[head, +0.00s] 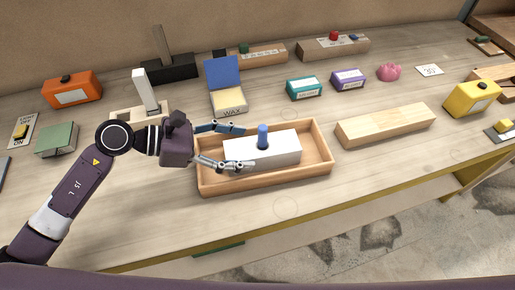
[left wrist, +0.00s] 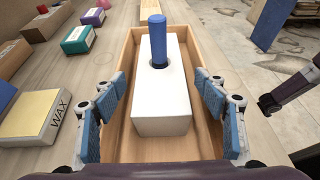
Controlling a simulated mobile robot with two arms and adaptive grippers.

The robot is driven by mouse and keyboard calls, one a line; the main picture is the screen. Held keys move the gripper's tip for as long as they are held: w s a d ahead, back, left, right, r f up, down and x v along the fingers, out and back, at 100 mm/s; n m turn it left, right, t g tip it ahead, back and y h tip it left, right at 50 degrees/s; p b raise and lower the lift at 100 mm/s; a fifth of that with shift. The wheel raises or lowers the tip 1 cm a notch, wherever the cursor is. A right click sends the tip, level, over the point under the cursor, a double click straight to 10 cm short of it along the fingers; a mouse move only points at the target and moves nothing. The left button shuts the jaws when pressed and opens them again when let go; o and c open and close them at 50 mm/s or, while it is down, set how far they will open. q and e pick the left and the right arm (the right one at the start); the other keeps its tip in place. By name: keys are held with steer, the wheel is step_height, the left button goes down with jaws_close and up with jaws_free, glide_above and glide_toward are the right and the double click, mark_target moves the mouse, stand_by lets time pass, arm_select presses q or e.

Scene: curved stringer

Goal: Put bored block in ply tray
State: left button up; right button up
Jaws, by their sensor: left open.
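A white block (head: 262,149) with a blue peg (head: 262,135) standing upright in its bored top sits inside the wooden ply tray (head: 265,181). In the left wrist view the white block (left wrist: 160,95) rests lengthwise in the tray (left wrist: 128,60), with the blue peg (left wrist: 157,40) near its far end. My left gripper (head: 248,147) is open, its blue-padded fingers on either side of the block's near end. In the left wrist view gaps show between the fingers (left wrist: 165,100) and the block. Part of what looks like my right gripper (left wrist: 285,95) shows at the right edge.
A plain wooden block (head: 385,125) lies right of the tray. A box marked WAX (head: 227,101), a teal box (head: 304,88) and a purple box (head: 348,79) stand behind. An orange box (head: 72,88) is at the left. The table's front edge is close to the tray.

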arm_select(q)
steer(key=b+v, duration=0.1)
steer(key=v, duration=0.3)
steer(key=shift+a, duration=0.35)
steer(key=shift+s+a+r, duration=0.25)
steer(key=shift+a+r, duration=0.15)
steer(key=shift+a, duration=0.15)
